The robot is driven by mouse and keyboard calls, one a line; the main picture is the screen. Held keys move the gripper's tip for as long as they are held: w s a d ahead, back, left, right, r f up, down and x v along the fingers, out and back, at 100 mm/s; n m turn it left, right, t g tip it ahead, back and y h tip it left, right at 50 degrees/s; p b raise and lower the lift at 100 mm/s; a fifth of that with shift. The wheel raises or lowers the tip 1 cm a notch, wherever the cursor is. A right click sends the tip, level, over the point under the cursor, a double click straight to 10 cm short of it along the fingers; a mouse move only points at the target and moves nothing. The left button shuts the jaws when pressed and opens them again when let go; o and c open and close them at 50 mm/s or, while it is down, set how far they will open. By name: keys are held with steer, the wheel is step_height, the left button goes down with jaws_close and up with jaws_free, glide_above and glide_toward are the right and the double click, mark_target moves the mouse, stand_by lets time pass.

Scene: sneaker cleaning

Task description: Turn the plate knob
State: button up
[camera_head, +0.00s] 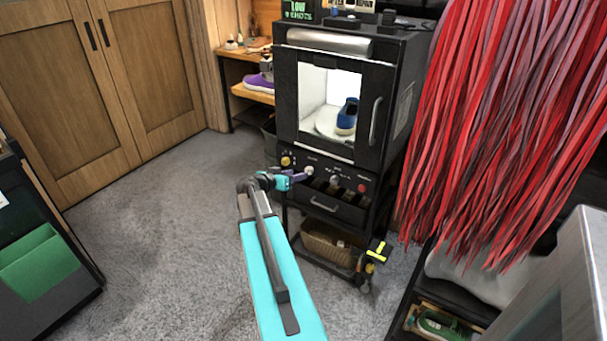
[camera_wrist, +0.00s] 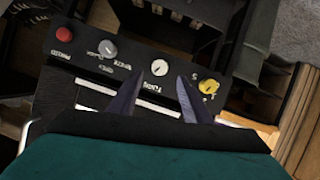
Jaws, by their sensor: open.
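The control panel (camera_head: 322,185) under the black cabinet carries a yellow knob (camera_head: 286,161), a white knob (camera_head: 309,171), a grey knob (camera_head: 334,181) and a red one (camera_head: 362,188). The wrist view shows them upside down, with the white knob (camera_wrist: 159,68) just beyond and between my fingertips. The small labels are too unclear to say which is the plate knob. My gripper (camera_head: 301,177) is open and empty, close in front of the panel by the white knob. In the wrist view its dark purple fingers (camera_wrist: 160,82) stand apart; contact with the knob cannot be told.
A blue shoe (camera_head: 347,116) stands on a white round plate (camera_head: 327,124) inside the lit cabinet. A drawer handle (camera_head: 323,204) is below the panel. Red strips (camera_head: 510,120) hang at the right. Grey carpet (camera_head: 150,230) is clear at the left.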

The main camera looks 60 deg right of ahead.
mark_target(310, 170)
steer(key=p+x, duration=0.1)
steer(key=x, duration=0.6)
stand_by(0.3)
